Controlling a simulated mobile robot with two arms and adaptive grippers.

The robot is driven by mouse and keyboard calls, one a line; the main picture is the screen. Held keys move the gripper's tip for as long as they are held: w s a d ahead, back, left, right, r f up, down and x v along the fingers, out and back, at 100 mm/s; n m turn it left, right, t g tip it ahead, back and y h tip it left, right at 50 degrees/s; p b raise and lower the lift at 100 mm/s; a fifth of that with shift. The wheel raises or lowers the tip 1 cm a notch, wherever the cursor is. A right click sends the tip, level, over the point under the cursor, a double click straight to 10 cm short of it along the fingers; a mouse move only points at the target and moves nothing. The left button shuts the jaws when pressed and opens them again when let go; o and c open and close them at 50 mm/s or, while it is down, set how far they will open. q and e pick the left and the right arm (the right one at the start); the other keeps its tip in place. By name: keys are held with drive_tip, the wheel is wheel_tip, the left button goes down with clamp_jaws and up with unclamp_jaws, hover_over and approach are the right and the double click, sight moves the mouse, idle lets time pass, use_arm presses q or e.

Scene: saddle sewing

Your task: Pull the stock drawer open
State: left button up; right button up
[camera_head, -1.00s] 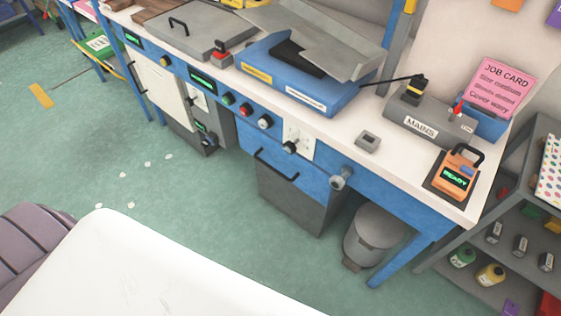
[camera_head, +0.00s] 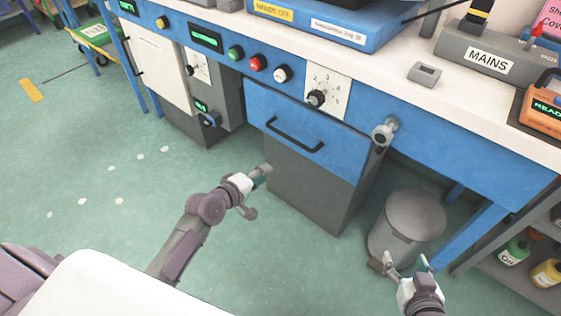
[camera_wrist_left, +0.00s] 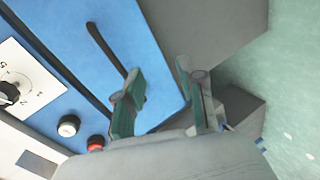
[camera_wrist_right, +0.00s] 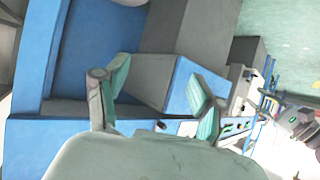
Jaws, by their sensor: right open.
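The stock drawer (camera_head: 304,120) is a blue front with a black bar handle (camera_head: 294,136), under the bench; it looks closed. In the left wrist view the handle (camera_wrist_left: 106,46) runs up from near the fingertips against the blue front. My left gripper (camera_head: 259,190) is in front of and below the drawer, open and empty, apart from the handle; its fingers also show in the left wrist view (camera_wrist_left: 160,95). My right gripper (camera_head: 408,268) is open and empty at the lower right, in front of the grey bin; its fingers show in the right wrist view (camera_wrist_right: 155,100).
A grey bin (camera_head: 405,222) stands under the bench, right of the drawer. A metal knob (camera_head: 383,133) sticks out beside the drawer's right edge. A dial (camera_head: 318,98) and several buttons (camera_head: 257,62) line the panel above.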

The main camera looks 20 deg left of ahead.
use_arm(q)
drive_tip(key=n+t+h+b, duration=0.1)
drive_tip(key=t+b, duration=0.1)
approach(293, 140)
drive_tip(key=b+x, duration=0.1)
drive_tip(key=x, duration=0.2)
drive_tip(key=b+x, duration=0.2)
drive_tip(key=x, duration=0.1)
drive_tip(key=b+x, duration=0.1)
drive_tip(key=x, duration=0.3)
drive_tip(key=shift+a+f, duration=0.25)
drive_tip(key=shift+w+d, duration=0.1)
drive_tip(key=shift+w, duration=0.15)
use_arm(e)
drive_tip(key=s+a+r+t+y, duration=0.1)
drive_tip(key=r+t+y, duration=0.1)
drive_tip(key=r+t, duration=0.4)
drive_tip(key=s+a+r+t+y, duration=0.2)
drive_tip(key=r+t, duration=0.5)
drive_tip(key=r, duration=1)
drive_tip(key=shift+s+y, duration=0.2)
drive_tip(key=shift+y, duration=0.1)
drive_tip(key=shift+n, duration=0.3)
use_arm(q)
clamp_jaws()
